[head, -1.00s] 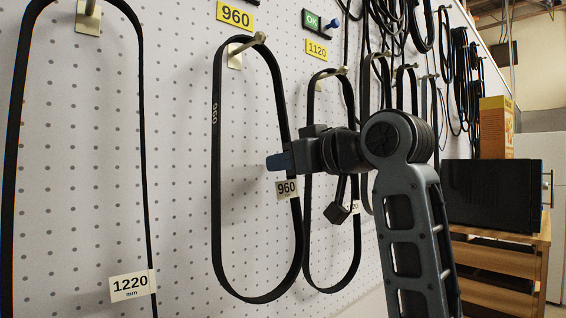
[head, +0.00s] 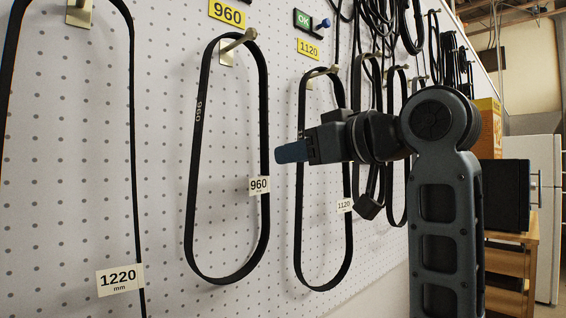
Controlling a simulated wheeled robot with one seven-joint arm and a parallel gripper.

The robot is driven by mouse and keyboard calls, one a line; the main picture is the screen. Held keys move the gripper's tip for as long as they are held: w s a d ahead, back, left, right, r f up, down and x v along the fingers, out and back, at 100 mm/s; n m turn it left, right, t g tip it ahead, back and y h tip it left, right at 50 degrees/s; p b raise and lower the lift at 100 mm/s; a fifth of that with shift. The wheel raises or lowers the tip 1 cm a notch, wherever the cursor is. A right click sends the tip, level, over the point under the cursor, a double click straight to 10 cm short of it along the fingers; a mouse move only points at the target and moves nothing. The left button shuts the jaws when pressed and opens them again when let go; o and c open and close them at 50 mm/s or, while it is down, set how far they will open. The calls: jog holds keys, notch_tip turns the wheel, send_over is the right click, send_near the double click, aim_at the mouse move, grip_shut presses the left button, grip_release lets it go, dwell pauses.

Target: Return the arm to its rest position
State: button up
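My gripper (head: 290,152) is in the middle of the head view, at the end of my arm, with its blue fingertips pointing left. It is in front of the pegboard and apart from the belts as far as this view shows. I see the fingers from the side, so I cannot tell whether they are open or shut. Nothing hangs from them. The black 960 belt (head: 190,190) hangs on its hook (head: 238,40), just left of the fingertips. The 1120 belt (head: 299,235) hangs on the hook to the right, partly hidden behind my gripper.
The white pegboard (head: 160,180) fills the left and middle. A 1220 belt (head: 133,150) hangs at far left, and several more belts hang behind my arm. A wooden cabinet (head: 510,265) with a dark box (head: 505,190) stands at right, beside a white fridge (head: 545,160).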

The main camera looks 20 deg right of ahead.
notch_tip(320, 180, down, 21)
jog(key=s+m+h, duration=0.2)
jog(key=m, duration=0.2)
jog(key=s+a+f+m+h, duration=0.1)
jog(key=s+f, duration=0.4)
jog(key=f, duration=0.3)
jog(key=s+f+m+h, duration=0.1)
jog(key=s+f, duration=0.4)
jog(key=f, duration=0.3)
jog(key=s+f+h, duration=0.1)
jog(key=s+f, duration=0.3)
jog(key=s, duration=0.4)
jog(key=s+f, duration=0.4)
jog(key=s, duration=0.4)
jog(key=s+a+n+g, duration=0.1)
jog(key=s, duration=1.5)
jog(key=shift+r+n, duration=0.3)
jog(key=shift+r, duration=0.15)
jog(key=shift+s+a, duration=0.1)
dwell(0.9)
